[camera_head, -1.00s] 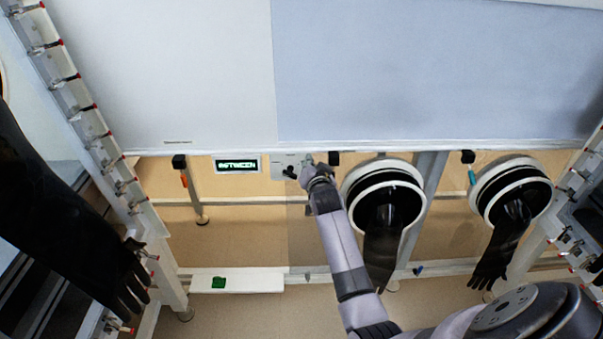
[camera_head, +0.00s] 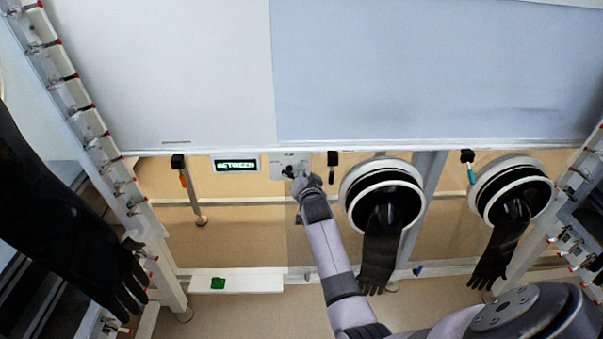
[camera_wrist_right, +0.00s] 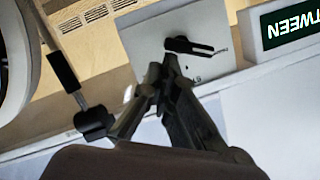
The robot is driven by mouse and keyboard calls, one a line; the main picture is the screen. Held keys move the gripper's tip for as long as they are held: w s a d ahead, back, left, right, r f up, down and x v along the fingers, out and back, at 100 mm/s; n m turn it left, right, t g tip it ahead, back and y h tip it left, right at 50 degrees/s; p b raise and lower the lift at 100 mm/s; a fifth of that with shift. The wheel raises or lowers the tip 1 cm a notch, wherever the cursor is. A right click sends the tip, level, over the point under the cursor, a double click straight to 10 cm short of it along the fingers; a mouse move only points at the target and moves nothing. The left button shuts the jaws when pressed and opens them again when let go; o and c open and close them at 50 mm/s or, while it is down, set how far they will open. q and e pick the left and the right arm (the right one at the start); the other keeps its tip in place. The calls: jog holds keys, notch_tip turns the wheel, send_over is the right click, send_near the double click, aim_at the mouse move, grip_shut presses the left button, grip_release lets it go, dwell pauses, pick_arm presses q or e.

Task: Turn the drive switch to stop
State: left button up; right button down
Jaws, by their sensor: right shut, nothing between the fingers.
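The drive switch (camera_head: 289,172) is a black lever on a pale square plate (camera_head: 280,158) under the front edge of the cabinet. In the right wrist view the black lever (camera_wrist_right: 190,46) lies roughly across the plate (camera_wrist_right: 150,30). The green display (camera_head: 236,164) beside the plate reads "BETWEEN"; part of it also shows in the right wrist view (camera_wrist_right: 292,24). My right gripper (camera_head: 299,176) is shut and empty, its tips (camera_wrist_right: 160,72) at the plate close to the lever. I cannot tell whether they touch it. My left gripper is not in view.
Two round glove ports (camera_head: 350,180) (camera_head: 477,200) with hanging black gloves are to the right. A black-handled clamp (camera_head: 333,158) sits right of the plate.

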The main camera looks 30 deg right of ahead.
jog(key=shift+a+f+m, duration=0.1)
jog(key=shift+f+m, duration=0.2)
jog(key=m, duration=0.1)
jog(key=f+m+t, duration=0.1)
jog(key=shift+f+m+y+b, duration=0.25)
jog(key=shift+m+y+b, duration=0.05)
jog(key=shift+m+y, duration=0.1)
dwell(0.5)
dwell(0.5)
